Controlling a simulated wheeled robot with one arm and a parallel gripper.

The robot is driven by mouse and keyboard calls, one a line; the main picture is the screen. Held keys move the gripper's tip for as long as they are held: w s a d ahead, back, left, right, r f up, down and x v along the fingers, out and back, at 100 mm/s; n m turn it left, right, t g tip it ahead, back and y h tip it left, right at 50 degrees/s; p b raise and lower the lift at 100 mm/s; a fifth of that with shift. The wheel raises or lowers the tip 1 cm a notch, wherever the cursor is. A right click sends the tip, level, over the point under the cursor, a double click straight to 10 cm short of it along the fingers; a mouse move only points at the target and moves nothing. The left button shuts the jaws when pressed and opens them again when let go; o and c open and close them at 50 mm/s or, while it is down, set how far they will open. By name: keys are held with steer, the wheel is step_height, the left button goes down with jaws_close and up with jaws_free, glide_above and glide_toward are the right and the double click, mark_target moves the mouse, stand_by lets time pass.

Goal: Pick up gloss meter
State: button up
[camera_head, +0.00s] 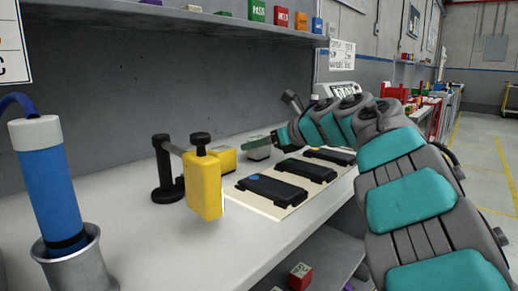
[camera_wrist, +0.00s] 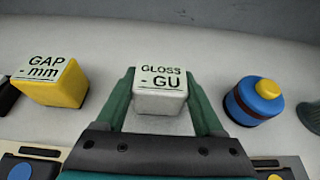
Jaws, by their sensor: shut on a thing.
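The gloss meter (camera_wrist: 160,98) is a small pale grey block with "GLOSS - GU" on its top face. In the wrist view it sits between the two green fingers of my gripper (camera_wrist: 162,100), which are shut on its sides. In the head view the gloss meter (camera_head: 258,153) shows just under my green fingertips (camera_head: 262,138), at the back of the bench. It looks upright and at about bench height; I cannot tell whether it touches the bench. My arm hides the area to its right.
A yellow block marked "GAP - mm" (camera_wrist: 55,85) stands left of the gloss meter. A blue round device with a yellow button (camera_wrist: 255,100) stands to its right. Black modules (camera_head: 272,190) lie on a pale board in front. A yellow tool (camera_head: 203,187) hangs on a stand. A shelf (camera_head: 200,22) runs above.

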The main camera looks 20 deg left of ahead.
steer(key=c, duration=0.5)
steer(key=shift+r, duration=0.15)
steer(key=shift+c, duration=0.2)
